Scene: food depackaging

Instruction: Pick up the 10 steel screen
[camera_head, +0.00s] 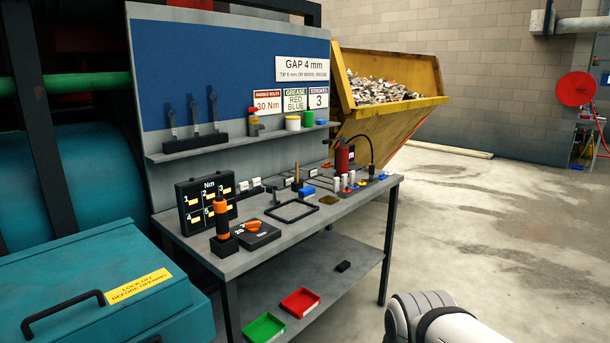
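I cannot tell which thing is the 10 steel screen; no marking "10" is legible on a screen. A thin black rectangular frame (278,219) lies flat on the workbench top (345,212). A small flat brownish-gold square (329,200) lies to its right. Small dark pieces with white labels (257,182) stand along the back of the bench, too small to read. A white rounded link of my own arm shows at the bottom right, apart from the bench. My gripper is not in view.
A black Nm box (207,204), an orange-black tool (222,220) and a red bottle (344,158) stand on the bench. Red (300,302) and green (263,328) trays sit on the lower shelf. A teal chest (95,295) stands left; floor right is clear.

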